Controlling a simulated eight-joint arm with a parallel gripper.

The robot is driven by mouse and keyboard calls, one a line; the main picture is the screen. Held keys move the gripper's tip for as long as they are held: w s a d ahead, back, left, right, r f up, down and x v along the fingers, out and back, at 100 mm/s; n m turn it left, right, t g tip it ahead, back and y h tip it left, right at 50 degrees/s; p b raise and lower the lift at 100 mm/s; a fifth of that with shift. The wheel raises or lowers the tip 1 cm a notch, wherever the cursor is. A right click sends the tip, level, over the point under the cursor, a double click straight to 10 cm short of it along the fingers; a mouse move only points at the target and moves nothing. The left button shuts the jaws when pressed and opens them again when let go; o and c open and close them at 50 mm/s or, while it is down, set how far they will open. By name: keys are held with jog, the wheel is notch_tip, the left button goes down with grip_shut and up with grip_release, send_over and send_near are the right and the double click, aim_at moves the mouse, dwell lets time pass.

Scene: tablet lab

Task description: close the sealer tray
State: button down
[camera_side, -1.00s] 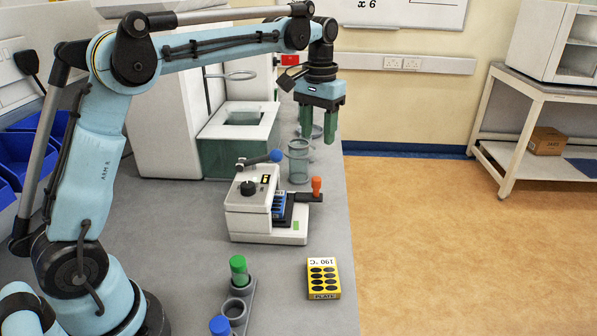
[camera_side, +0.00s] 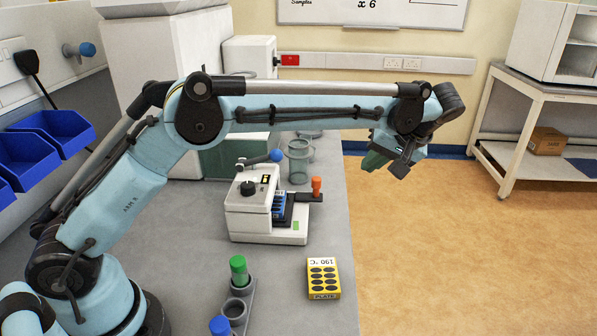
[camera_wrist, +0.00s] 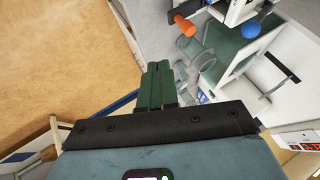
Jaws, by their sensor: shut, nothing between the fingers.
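The sealer (camera_side: 248,212) is a white box with a black dial and a blue-knobbed lever, standing on the grey bench. Its dark tray (camera_side: 300,197) sticks out on the right side, with a blue plate (camera_side: 279,204) partly visible on it. An orange knob (camera_side: 316,186) stands upright on the tray's outer end. My gripper (camera_side: 374,162) is up to the right of the sealer, beyond the bench edge, tilted and touching nothing. In the wrist view its green fingers (camera_wrist: 157,82) are together and empty, with the orange knob (camera_wrist: 184,23) beyond them.
A yellow plate box (camera_side: 323,279) lies in front. Green-capped (camera_side: 238,266) and blue-capped (camera_side: 220,326) tubes are at the front left. The bench's right edge drops to open floor.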

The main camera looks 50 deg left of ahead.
jog(key=s+a+f, duration=0.1)
jog(key=a+f, duration=0.6)
jog(key=a, duration=0.2)
jog(key=shift+s+f, duration=0.15)
jog(key=shift+s, duration=0.25)
jog(key=shift+s+a, duration=1.5)
